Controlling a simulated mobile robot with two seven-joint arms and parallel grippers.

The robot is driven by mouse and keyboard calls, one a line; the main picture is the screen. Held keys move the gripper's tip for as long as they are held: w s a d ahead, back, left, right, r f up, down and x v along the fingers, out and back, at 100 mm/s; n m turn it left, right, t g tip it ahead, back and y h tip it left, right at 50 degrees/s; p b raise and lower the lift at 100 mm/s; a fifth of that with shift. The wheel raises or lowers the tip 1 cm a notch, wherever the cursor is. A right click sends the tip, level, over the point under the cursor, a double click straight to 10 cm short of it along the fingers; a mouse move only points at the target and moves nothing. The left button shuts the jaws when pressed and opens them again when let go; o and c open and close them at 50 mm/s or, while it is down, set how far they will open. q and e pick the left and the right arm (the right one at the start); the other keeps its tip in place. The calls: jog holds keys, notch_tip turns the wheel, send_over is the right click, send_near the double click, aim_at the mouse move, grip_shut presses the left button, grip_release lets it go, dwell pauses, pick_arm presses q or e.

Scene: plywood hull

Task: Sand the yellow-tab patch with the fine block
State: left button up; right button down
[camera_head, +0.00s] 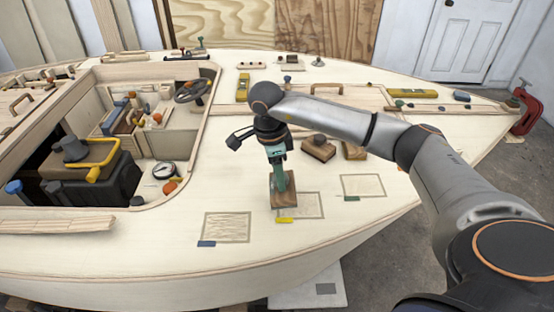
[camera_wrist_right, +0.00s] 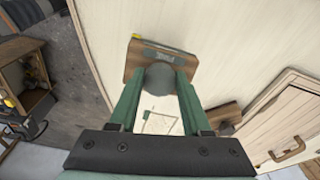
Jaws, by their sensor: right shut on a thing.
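My right gripper (camera_head: 282,183) is shut on the knob of a brown wooden sanding block (camera_head: 284,199). In the right wrist view the round grey knob (camera_wrist_right: 160,77) sits between the green fingers, with the block (camera_wrist_right: 135,62) below it. My left gripper is not in view.
A blue-tab patch (camera_head: 227,228) lies to the left and a green-tab patch (camera_head: 363,186) to the right. Two other wooden blocks (camera_head: 318,150) (camera_head: 354,151) stand behind. The open cockpit with a yellow-handled dark box (camera_head: 92,178) is at left. The deck between the patches is clear.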

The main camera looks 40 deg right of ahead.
jog(key=shift+r+p, duration=0.9)
jog(key=shift+r, duration=0.7)
